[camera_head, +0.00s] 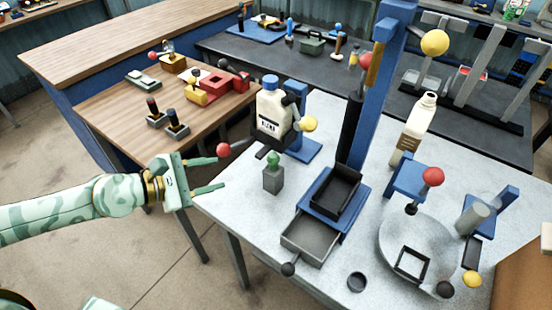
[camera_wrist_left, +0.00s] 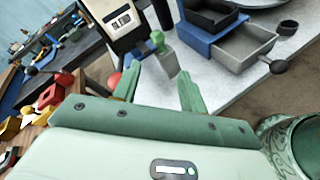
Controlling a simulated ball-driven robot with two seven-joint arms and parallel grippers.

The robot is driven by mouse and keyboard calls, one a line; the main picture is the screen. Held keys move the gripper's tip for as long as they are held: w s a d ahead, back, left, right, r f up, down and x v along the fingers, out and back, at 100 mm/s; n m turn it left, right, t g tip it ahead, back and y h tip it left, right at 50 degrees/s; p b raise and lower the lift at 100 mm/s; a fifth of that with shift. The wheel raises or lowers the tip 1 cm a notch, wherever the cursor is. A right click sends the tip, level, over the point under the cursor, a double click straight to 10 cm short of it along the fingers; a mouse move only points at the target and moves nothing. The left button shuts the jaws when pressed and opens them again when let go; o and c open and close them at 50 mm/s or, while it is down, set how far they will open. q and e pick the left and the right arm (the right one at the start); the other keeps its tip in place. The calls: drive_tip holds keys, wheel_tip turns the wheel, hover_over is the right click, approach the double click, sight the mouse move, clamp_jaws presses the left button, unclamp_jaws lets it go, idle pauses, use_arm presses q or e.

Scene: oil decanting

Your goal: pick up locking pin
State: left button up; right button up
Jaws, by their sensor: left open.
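A locking pin with a green knob (camera_head: 273,159) stands upright in a small grey block (camera_head: 273,180) near the left edge of the pale worktop. In the left wrist view the green knob (camera_wrist_left: 157,38) shows just beyond the fingertips, with the grey block (camera_wrist_left: 169,62) below it. The pin's shaft is hidden. My left gripper (camera_head: 220,172) is open and empty, to the left of the block and apart from it. Its two green fingers (camera_wrist_left: 158,76) point towards the block. My right gripper is not in view.
A white bottle (camera_head: 271,112) in a blue holder with a red-ball lever (camera_head: 223,150) stands just behind the pin. A grey drawer tray (camera_head: 309,240) lies in front right of it. A round plate (camera_head: 393,240) is farther right. A wooden table (camera_head: 110,110) stands behind left.

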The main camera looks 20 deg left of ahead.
use_arm(q)
drive_tip(key=p, duration=0.2)
approach(268, 158)
drive_tip(key=x, duration=0.2)
drive_tip(key=f+x, duration=0.1)
drive_tip(key=x, duration=0.1)
drive_tip(key=shift+d, duration=0.25)
drive_tip(key=x, duration=0.5)
drive_tip(key=shift+w+d+f+b, duration=0.1)
drive_tip(key=shift+w+b, duration=0.3)
drive_tip(key=c, duration=0.8)
